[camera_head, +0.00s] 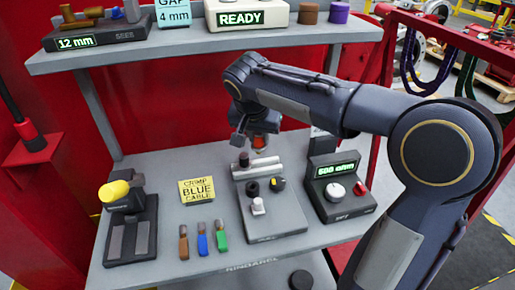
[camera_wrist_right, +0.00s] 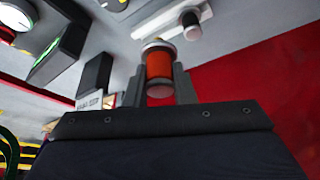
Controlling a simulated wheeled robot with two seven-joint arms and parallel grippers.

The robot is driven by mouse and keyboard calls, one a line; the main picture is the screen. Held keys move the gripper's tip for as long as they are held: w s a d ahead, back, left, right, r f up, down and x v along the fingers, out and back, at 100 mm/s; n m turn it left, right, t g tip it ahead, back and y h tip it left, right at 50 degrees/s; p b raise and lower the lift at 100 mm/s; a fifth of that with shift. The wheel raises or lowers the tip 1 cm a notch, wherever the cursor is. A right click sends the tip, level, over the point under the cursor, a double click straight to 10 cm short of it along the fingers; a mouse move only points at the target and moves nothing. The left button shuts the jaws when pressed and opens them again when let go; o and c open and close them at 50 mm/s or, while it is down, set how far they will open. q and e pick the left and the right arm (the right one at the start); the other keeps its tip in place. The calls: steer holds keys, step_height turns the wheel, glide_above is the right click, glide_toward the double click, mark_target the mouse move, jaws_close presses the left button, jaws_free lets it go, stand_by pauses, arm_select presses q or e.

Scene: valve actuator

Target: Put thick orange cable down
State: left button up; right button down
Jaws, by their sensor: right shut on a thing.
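My right gripper (camera_head: 260,140) is above the back of the lower shelf, behind the grey fixture. It is shut on a short, thick orange cable (camera_wrist_right: 159,66), which stands between the two fingers in the right wrist view (camera_wrist_right: 158,85). The cable has a metal-coloured band at its far end and a pale pinkish near end. My left gripper is not in view.
A grey fixture with knobs (camera_head: 275,222) stands mid-shelf, with a dial box (camera_head: 338,187) to its right. To its left are a brown, a blue (camera_head: 203,243) and a green piece, a yellow note (camera_head: 197,190) and a yellow-topped tool (camera_head: 117,191). An upper shelf (camera_head: 200,43) overhangs behind.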

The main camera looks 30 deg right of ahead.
mark_target(257, 139)
steer(key=x, duration=0.3)
steer(key=w+x, duration=0.1)
steer(key=x, duration=0.3)
steer(key=w+a+x, duration=0.1)
steer(key=x, duration=0.2)
steer(key=shift+d+f, duration=0.1)
steer(key=shift+d, duration=0.05)
steer(key=shift+f+b, duration=0.6)
steer(key=shift+b, duration=0.15)
steer(key=c, duration=1.2)
jaws_free()
steer(key=shift+r, duration=0.1)
